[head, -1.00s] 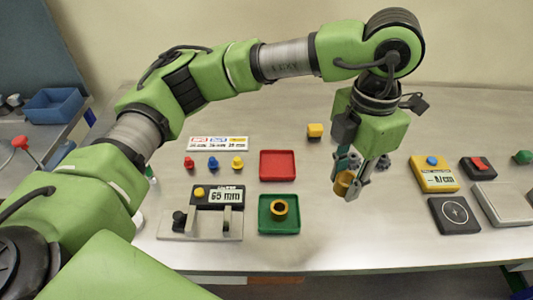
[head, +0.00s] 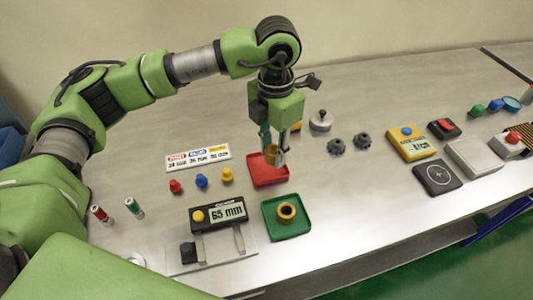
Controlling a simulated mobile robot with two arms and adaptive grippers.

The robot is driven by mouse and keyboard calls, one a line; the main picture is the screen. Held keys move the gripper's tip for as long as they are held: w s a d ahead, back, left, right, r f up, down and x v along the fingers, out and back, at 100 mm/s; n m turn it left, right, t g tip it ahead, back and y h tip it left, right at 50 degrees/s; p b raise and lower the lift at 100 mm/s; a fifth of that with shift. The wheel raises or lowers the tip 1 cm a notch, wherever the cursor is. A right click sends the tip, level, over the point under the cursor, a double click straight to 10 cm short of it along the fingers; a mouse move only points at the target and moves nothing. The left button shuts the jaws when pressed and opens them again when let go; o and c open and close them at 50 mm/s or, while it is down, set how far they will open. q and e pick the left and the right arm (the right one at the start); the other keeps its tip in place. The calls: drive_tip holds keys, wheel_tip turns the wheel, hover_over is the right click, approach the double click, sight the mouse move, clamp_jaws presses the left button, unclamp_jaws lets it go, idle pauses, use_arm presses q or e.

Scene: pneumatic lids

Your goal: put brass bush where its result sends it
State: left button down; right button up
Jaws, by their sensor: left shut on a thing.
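My left gripper (head: 273,155) points down, shut on a brass bush (head: 270,150), over the far part of the red tray (head: 268,180). I cannot tell whether the bush touches the tray. A measuring gauge (head: 218,214) at the front left reads 65 mm. A white sign (head: 198,157) with red, blue and yellow headings stands behind the pegs; its small text is hard to read. My right gripper is not in view.
Red (head: 175,186), blue (head: 201,181) and yellow (head: 227,175) pegs stand left of the red tray. Two dark gears (head: 363,142) and a grey weight (head: 320,122) lie to the right.

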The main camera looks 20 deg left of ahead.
sight(267, 168)
use_arm(q)
drive_tip(key=shift+w+a+f+p, duration=0.15)
drive_tip(key=shift+w+a+f, duration=0.2)
drive_tip(key=shift+f, duration=0.25)
drive_tip(key=shift+w+a+f+p, duration=0.15)
drive_tip(key=shift+w+a+f, duration=0.2)
drive_tip(key=shift+f, duration=0.2)
drive_tip(key=shift+w+a+f, duration=0.15)
drive_tip(key=shift+w+f, duration=0.15)
drive_tip(key=shift+f, duration=0.15)
drive_tip(key=shift+w+a+f, duration=0.15)
drive_tip(key=shift+a+f, duration=0.05)
drive_tip(key=shift+f, duration=0.1)
wheel_tip(267, 168, down, 3)
drive_tip(key=shift+f+p, duration=0.1)
drive_tip(key=shift+p, duration=0.4)
drive_tip(key=shift+f, duration=0.25)
drive_tip(key=c, duration=2)
unclamp_jaws()
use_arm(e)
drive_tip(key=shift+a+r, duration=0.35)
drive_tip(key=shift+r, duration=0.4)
use_arm(q)
drive_tip(key=shift+o, duration=0.2)
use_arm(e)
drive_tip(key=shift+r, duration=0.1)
